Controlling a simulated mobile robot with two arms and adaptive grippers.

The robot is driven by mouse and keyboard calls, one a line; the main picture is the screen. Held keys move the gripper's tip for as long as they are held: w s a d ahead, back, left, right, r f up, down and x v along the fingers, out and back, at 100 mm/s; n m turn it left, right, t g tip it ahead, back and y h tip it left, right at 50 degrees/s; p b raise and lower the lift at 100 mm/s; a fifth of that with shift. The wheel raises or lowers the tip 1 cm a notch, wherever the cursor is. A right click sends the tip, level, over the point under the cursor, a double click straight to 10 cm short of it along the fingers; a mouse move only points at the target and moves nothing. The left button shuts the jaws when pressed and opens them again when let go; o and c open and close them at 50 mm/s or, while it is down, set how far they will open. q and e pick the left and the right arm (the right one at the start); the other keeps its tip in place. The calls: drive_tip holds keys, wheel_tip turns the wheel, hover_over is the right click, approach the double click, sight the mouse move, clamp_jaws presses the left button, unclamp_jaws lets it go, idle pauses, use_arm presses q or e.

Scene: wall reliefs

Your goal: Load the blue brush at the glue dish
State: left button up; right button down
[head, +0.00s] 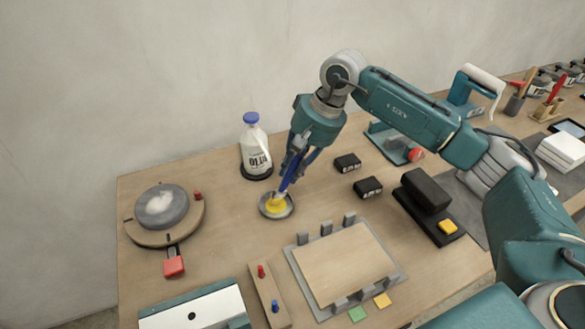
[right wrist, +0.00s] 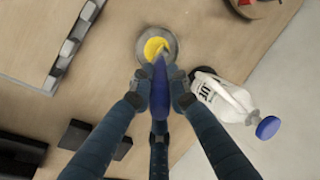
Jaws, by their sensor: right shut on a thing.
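The blue brush (head: 287,180) is held tilted in my right gripper (head: 297,160), its lower end at the yellow glue in the glue dish (head: 263,208). In the right wrist view the blue brush (right wrist: 160,88) sits between the closed fingers of my right gripper (right wrist: 158,92), and it hides part of the glue dish (right wrist: 172,40). The brush tip is hidden there; I cannot tell how deep it is in the glue. The dish is a small round grey bowl on the wooden table. My left gripper is not in view.
A white bottle with a blue cap (head: 254,150) stands just behind the dish. Two small black blocks (head: 347,163) lie to the right. A wooden board in a grey clamp frame (head: 343,262) lies in front, and a round turntable (head: 163,212) stands left.

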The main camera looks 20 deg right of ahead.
drive_tip(key=shift+s+f+b, duration=0.1)
drive_tip(key=shift+f+b, duration=0.1)
drive_tip(key=shift+b, duration=0.15)
idle(1.2)
drive_tip(key=shift+r, duration=0.1)
drive_tip(key=shift+r+p, duration=0.45)
drive_tip(key=shift+r, duration=0.5)
drive_tip(key=shift+r+p, duration=1.1)
drive_tip(key=shift+r, duration=1.5)
